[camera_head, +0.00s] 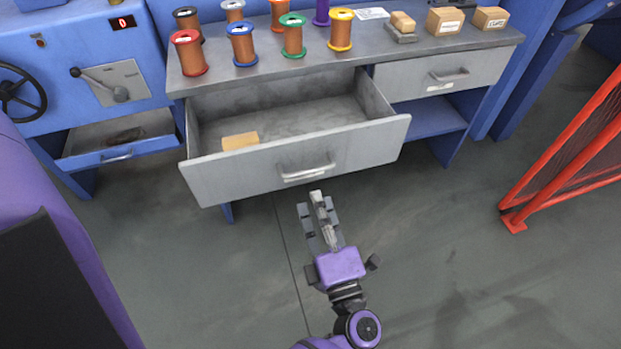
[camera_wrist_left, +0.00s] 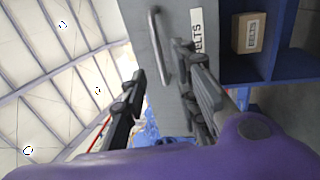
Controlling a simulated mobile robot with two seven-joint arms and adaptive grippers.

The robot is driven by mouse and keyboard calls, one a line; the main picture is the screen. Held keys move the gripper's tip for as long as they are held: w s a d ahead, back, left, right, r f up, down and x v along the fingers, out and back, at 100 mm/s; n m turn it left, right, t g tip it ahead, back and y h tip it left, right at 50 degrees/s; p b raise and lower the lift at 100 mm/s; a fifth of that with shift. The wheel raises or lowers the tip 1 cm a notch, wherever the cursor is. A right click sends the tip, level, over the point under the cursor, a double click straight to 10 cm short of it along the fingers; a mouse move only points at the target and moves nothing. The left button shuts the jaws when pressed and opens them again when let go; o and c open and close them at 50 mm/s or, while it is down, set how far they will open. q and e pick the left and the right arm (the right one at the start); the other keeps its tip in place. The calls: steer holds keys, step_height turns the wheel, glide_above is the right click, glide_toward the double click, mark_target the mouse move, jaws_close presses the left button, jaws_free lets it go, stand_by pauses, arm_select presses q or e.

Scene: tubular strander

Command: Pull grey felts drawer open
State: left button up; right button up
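The grey felts drawer (camera_head: 240,178) stands pulled out below the grey bench top, its open inside showing a tan block (camera_head: 240,141). Its bar handle (camera_head: 306,172) is on the front; in the left wrist view the handle (camera_wrist_left: 157,45) lies beside a white label (camera_wrist_left: 197,30) that seems to read FELTS. My left gripper (camera_head: 311,203) is in front of and below the drawer front in the head view, apart from the handle. Its fingers (camera_wrist_left: 160,75) are spread and empty in the left wrist view. My right gripper is not in view.
Several wire spools (camera_head: 240,45) and small boxes (camera_head: 445,21) stand on the bench top (camera_head: 390,57). A smaller grey drawer (camera_head: 420,78) is shut at right. A red barrier (camera_head: 560,160) stands at right. The floor (camera_head: 440,240) is clear.

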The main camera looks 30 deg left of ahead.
arm_select(q)
steer(key=shift+v, duration=1.65)
